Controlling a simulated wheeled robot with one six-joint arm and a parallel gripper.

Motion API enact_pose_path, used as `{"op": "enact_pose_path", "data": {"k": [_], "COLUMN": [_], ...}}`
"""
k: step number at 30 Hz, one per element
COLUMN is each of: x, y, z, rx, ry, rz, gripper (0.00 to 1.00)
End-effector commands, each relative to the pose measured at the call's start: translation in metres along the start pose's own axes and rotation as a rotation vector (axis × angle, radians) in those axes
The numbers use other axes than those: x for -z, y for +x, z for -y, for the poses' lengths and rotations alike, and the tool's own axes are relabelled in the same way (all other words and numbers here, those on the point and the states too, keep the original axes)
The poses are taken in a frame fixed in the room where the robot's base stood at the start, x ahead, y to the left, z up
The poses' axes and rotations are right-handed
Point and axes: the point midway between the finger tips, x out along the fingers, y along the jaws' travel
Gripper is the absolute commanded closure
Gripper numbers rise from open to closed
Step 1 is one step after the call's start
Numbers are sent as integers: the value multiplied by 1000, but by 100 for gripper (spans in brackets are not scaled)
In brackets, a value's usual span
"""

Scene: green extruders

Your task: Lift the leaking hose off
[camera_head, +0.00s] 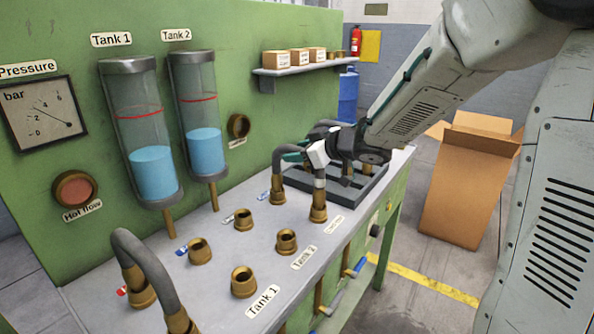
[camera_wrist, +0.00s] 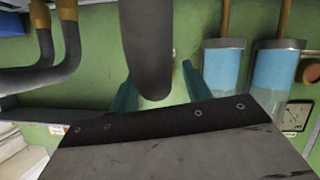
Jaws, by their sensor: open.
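A grey bent hose (camera_head: 281,160) arches between two brass fittings at the far right of the bench top. My gripper (camera_head: 300,150) is at the top of this hose, with its teal fingers apart. In the wrist view the hose (camera_wrist: 147,45) lies between the open fingers of my gripper (camera_wrist: 158,82); I cannot tell whether they touch it. A second grey hose (camera_head: 150,262) joins two brass fittings at the front left. No leak is visible on either hose.
A dark tray (camera_head: 347,197) behind my gripper holds spare hoses, partly hidden. Several bare brass fittings (camera_head: 243,281) stand mid-bench. Tank 1 (camera_head: 150,130) and Tank 2 (camera_head: 203,110) hang on the green panel. An open cardboard box (camera_head: 462,195) stands on the floor at right.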

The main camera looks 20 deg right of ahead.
Motion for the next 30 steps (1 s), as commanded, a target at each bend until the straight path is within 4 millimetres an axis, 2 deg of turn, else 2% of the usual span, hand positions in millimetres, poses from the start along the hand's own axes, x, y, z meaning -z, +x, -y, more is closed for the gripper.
{"op": "enact_pose_path", "data": {"k": [3, 4, 9, 22, 30], "x": [0, 0, 0, 4, 32], "y": [0, 0, 0, -2, -14], "z": [0, 0, 0, -1, -7], "rx": [0, 0, 0, 0, -2], "ry": [0, 0, 0, -1, -4], "rz": [0, 0, 0, -1, -3], "gripper": [51, 54, 100, 100, 100]}}
